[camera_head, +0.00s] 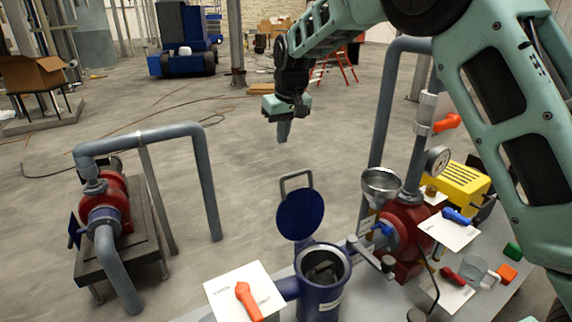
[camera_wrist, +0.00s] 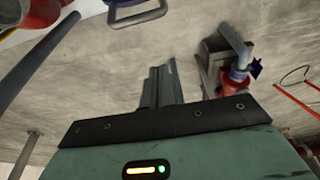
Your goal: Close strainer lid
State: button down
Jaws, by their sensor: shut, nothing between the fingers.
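The strainer (camera_head: 318,296) is a dark blue round pot on the grey table, with its mouth open and a dark insert inside. Its round blue lid (camera_head: 300,214) stands up, raised at the back of the pot, with a grey loop handle (camera_head: 296,181) at its top edge. In the wrist view the handle (camera_wrist: 138,18) and a bit of the blue lid show at the top edge. My gripper (camera_head: 283,137) is shut and empty, above and slightly left of the handle, apart from it. In the wrist view its fingers (camera_wrist: 163,88) are together over floor.
Right of the strainer are a red pump (camera_head: 405,240), a steel funnel (camera_head: 381,184), a gauge (camera_head: 437,160) and a tall grey pipe (camera_head: 381,120). A white card with an orange handle (camera_head: 248,300) is at front left. Open floor lies behind the lid.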

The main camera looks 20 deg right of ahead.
notch_tip(320, 180, down, 9)
jog(key=s+p, duration=0.1)
jog(key=p, duration=0.5)
jog(key=shift+d, duration=0.25)
jog(key=shift+s+d+f+b, duration=0.1)
jog(key=shift+s+f+b, duration=0.05)
jog(key=shift+b, duration=0.3)
